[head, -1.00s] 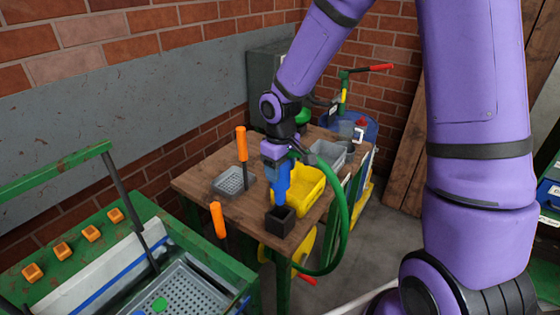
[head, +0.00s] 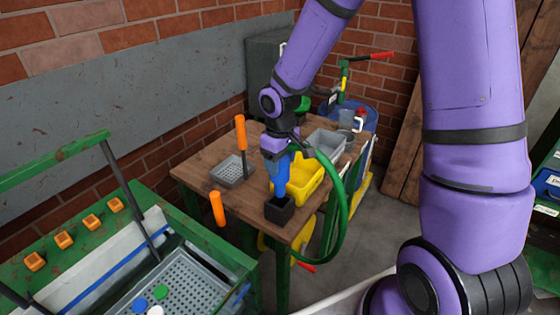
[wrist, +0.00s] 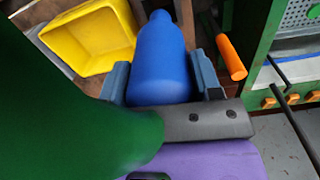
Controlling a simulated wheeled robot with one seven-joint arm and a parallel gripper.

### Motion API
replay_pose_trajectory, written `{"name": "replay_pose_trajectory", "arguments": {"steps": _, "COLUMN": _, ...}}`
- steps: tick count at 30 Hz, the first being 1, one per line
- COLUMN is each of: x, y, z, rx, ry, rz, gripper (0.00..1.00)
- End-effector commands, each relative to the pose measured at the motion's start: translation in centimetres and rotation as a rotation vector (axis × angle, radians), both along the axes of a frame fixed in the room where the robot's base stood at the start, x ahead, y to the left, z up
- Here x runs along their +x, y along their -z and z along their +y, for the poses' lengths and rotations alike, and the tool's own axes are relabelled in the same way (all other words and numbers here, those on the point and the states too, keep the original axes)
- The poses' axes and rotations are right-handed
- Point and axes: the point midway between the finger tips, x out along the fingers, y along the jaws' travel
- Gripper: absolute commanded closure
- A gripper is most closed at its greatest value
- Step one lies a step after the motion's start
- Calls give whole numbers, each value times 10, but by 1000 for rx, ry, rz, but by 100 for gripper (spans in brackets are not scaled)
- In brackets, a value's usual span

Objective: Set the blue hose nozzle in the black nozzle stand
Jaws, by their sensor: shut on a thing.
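The blue hose nozzle (head: 281,177) points down, with its green hose (head: 345,200) looping off to the right. My gripper (head: 275,155) is shut on the nozzle; in the wrist view the two fingers (wrist: 163,85) sit on either side of its blue body (wrist: 160,60). The black nozzle stand (head: 279,210) is a small open box near the table's front corner. The nozzle's tip is at the stand's opening; I cannot tell how far inside it is. The stand is hidden in the wrist view.
A yellow bin (head: 306,188) stands right behind the nozzle, with a grey bin (head: 328,142) farther back. A grey basket (head: 229,173) and an upright orange handle (head: 240,132) are to the left. The green sorting belt frame (head: 215,252) is at front left.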

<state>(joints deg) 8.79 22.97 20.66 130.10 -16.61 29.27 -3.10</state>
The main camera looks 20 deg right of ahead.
Motion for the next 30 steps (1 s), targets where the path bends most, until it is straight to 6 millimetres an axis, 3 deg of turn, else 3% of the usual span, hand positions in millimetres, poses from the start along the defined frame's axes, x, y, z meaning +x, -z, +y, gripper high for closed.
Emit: {"name": "replay_pose_trajectory", "arguments": {"steps": 30, "x": 0, "y": 27, "z": 0, "rx": 0, "ry": 0, "rz": 1, "gripper": 59}}
